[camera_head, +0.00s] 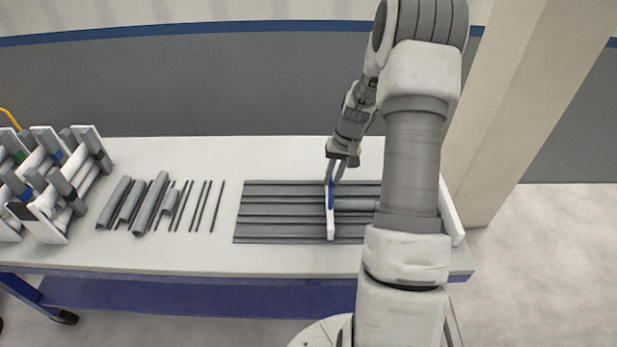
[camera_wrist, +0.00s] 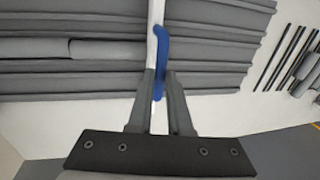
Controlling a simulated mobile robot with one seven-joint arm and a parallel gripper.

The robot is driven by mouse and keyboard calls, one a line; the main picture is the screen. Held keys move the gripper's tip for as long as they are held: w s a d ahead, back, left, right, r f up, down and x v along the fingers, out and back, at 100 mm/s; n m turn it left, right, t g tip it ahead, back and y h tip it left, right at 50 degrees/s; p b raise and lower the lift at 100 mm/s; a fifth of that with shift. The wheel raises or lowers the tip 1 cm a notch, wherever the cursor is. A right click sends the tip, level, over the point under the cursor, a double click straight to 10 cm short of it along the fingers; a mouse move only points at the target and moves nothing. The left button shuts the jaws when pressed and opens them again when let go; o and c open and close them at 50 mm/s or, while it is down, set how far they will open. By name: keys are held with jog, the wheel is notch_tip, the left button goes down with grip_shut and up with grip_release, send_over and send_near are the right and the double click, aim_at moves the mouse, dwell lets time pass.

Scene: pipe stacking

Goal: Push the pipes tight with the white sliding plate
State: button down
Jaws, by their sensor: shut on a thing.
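The white sliding plate (camera_head: 330,222) stands across the dark grey ribbed mat (camera_head: 270,213) on the table, with a blue handle (camera_head: 331,194) on its side. In the wrist view the plate (camera_wrist: 152,40) runs up the middle with the blue handle (camera_wrist: 162,60) along it. My gripper (camera_head: 335,175) is at the far end of the plate, its fingers (camera_wrist: 158,92) shut on the blue handle. Grey pipe (camera_head: 355,204) lies in a groove right of the plate, partly hidden by my arm. In the wrist view two pipes (camera_wrist: 105,49) lie end to end, close against the plate.
Several loose grey pipes (camera_head: 145,204) and thin dark rods (camera_head: 202,206) lie left of the mat on the white table (camera_head: 165,257). A rack of white frames and pipes (camera_head: 48,185) stands at the far left. A white bar (camera_head: 451,212) stands at the table's right end.

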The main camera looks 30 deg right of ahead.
jog(key=shift+s+d, duration=0.25)
jog(key=shift+d, duration=0.25)
jog(key=shift+s+d, duration=0.2)
jog(key=shift+d, duration=0.25)
jog(key=c, duration=0.8)
grip_release()
jog(key=shift+c, duration=0.2)
jog(key=shift+r, duration=0.1)
jog(key=s+d+r+p, duration=0.1)
jog(key=d+r+p, duration=0.1)
jog(key=r, duration=1.5)
jog(key=shift+s+d, duration=0.25)
jog(key=shift+d, duration=0.3)
